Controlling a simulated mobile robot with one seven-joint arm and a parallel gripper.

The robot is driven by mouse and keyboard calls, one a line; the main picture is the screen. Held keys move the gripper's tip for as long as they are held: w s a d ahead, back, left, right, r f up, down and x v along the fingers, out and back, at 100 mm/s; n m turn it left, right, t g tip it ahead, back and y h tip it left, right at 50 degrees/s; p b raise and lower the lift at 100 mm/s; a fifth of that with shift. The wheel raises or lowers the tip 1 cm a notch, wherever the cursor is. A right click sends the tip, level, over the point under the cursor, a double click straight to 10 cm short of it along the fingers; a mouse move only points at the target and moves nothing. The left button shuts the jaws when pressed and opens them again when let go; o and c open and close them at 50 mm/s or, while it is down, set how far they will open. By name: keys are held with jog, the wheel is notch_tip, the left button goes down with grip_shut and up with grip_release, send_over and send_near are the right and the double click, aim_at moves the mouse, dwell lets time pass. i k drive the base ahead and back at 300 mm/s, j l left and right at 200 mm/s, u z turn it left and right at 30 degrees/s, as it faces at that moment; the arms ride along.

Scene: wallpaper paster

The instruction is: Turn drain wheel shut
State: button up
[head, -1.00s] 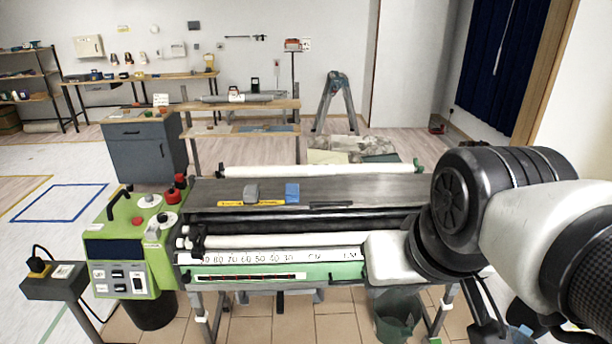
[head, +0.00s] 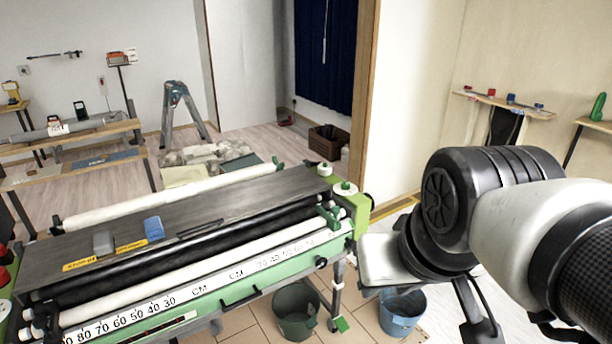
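The green paster machine (head: 250,285) runs across the lower left in the head view. At its right end are a green star-shaped knob (head: 330,216) and a round white-and-green knob (head: 345,187). I cannot tell which, if either, is the drain wheel, nor how far it is turned. My arm comes in from the right, and its black and white links are to the right of the machine end. My gripper's fingers cannot be made out clearly, so their opening is unclear. I see nothing held and no contact with a knob.
A dark green bucket (head: 297,315) and a blue bucket (head: 402,312) stand on the floor below the machine's right end. A grey block (head: 103,242) and a blue block (head: 153,229) lie on the machine top. A stepladder (head: 181,112) stands behind. Wooden wall shelves (head: 505,104) are at right.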

aim_at(321, 263)
jog(key=i+j, duration=0.15)
jog(key=l+u, duration=0.35)
jog(key=l, duration=0.55)
jog(key=i+u, duration=0.25)
jog(key=i+l+u, duration=0.1)
jog(key=i+u, duration=0.15)
jog(key=i, duration=0.15)
